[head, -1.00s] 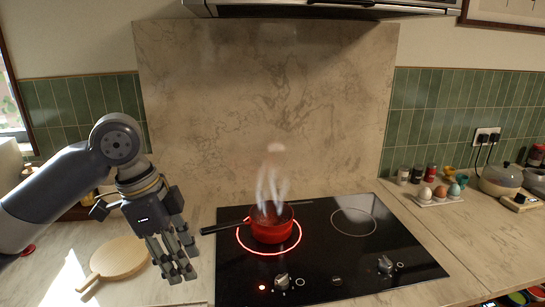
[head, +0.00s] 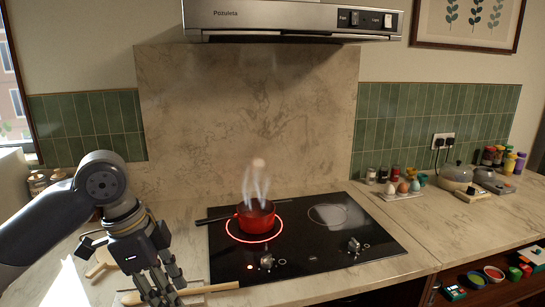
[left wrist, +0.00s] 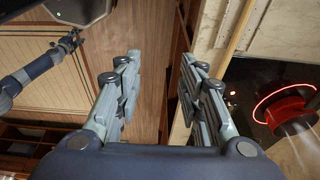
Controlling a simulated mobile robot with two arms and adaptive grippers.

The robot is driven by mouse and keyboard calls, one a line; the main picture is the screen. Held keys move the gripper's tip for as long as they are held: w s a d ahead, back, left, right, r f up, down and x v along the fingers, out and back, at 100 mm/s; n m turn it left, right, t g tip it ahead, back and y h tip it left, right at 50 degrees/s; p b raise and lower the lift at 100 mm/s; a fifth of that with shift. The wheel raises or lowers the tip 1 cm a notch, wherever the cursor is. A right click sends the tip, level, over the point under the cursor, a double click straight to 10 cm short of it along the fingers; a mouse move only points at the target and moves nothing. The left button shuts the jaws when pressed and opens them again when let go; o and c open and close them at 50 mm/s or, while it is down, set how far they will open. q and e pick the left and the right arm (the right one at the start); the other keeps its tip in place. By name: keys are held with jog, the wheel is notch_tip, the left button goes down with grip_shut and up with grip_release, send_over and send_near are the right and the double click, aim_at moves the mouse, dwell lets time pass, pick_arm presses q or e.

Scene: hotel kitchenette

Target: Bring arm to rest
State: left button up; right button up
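My left gripper (head: 163,300) is low in the head view, over the counter's front left part, with its fingers pointing down. In the left wrist view its fingers (left wrist: 160,75) are spread with nothing between them; wooden floor and the counter edge show beyond. Another dark arm shows at the left of the left wrist view, ending in a small gripper (left wrist: 72,40), apparently my right one. It is too small to tell open from shut. It is outside the head view.
A steaming red pot (head: 256,217) sits on a glowing ring of the black cooktop (head: 300,258), right of my left gripper. A round wooden board (head: 98,262) lies partly hidden behind the gripper. An egg tray (head: 397,193) stands at the back right. A range hood (head: 290,20) hangs above.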

pick_arm(q)
jog(key=s+d+f+n+t+h, duration=0.1)
jog(key=s+d+f, duration=0.15)
jog(key=f, duration=0.45)
jog(key=s+d+f+n, duration=0.1)
jog(key=d+f+n, duration=0.1)
jog(key=d+f, duration=0.3)
jog(key=s+d+f+n+t+h, duration=0.1)
jog(key=s+d+f, duration=0.1)
jog(key=f, duration=0.6)
jog(key=s+a+f+n+y, duration=0.4)
jog(key=s+a+f+n, duration=0.65)
jog(key=s, duration=0.45)
notch_tip(320, 180, down, 27)
jog(key=s+a+m, duration=0.1)
jog(key=s+m, duration=0.1)
jog(key=s+a+f+g, duration=0.1)
jog(key=s+a+f, duration=0.2)
jog(key=s+f, duration=1.2)
jog(key=shift+s+g+y, duration=0.3)
jog(key=shift+s+g, duration=0.1)
jog(key=shift+s, duration=0.45)
jog(key=shift+f, duration=0.1)
